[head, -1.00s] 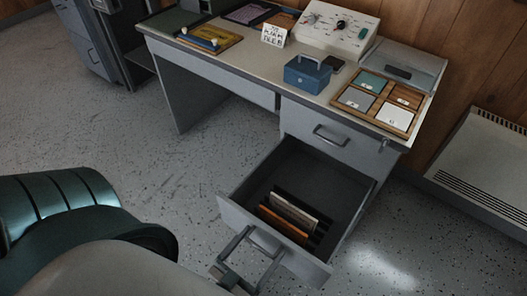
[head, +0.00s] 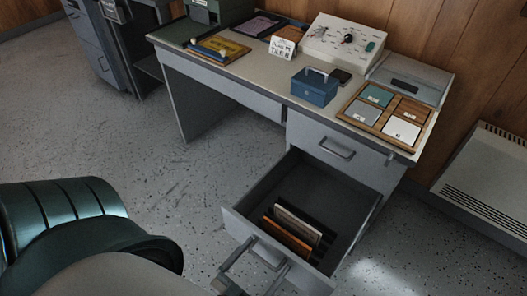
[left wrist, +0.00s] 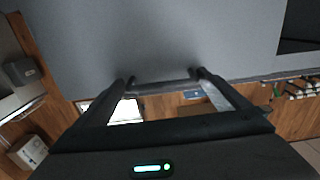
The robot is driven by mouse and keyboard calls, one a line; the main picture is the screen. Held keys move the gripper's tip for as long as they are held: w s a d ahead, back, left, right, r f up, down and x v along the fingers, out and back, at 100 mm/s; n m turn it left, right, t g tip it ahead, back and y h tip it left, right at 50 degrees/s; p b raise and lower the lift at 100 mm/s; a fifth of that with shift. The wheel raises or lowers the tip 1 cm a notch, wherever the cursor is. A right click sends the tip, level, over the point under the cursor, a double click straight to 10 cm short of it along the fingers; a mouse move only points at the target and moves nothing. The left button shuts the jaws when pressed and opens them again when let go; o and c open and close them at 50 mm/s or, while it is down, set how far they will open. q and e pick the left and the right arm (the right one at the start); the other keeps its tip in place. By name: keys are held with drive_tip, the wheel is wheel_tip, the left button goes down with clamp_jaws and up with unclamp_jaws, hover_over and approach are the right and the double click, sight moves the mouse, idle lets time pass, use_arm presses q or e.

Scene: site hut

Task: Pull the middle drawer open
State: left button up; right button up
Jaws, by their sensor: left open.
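The grey desk (head: 262,48) has a pedestal on its right side. A deep lower drawer (head: 232,222) is pulled well out, with upright folders (head: 297,222) inside. The drawer above it (head: 312,136) is shut and has a bar handle (head: 337,148). My left gripper (head: 256,262) is at the open drawer's front, fingers apart. In the left wrist view, a bar handle (left wrist: 162,87) shows between the fingertips of my left gripper (left wrist: 163,80), against a grey face. I cannot tell whether the fingers touch it. My right gripper is not in view.
A blue cash box (head: 315,88), a wooden tray (head: 349,119) of tiles and a control panel (head: 318,42) stand on the desk. A green chair (head: 75,225) is at the left front. A heater (head: 487,170) stands at the right wall.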

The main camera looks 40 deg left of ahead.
use_arm(q)
drive_tip(key=s+b, duration=0.1)
drive_tip(key=s, duration=1.6)
drive_tip(key=shift+s+a, duration=0.2)
drive_tip(key=shift+a, duration=0.1)
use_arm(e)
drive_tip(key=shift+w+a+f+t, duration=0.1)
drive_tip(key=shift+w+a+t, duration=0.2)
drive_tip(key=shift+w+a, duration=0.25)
use_arm(q)
drive_tip(key=shift+w, duration=0.1)
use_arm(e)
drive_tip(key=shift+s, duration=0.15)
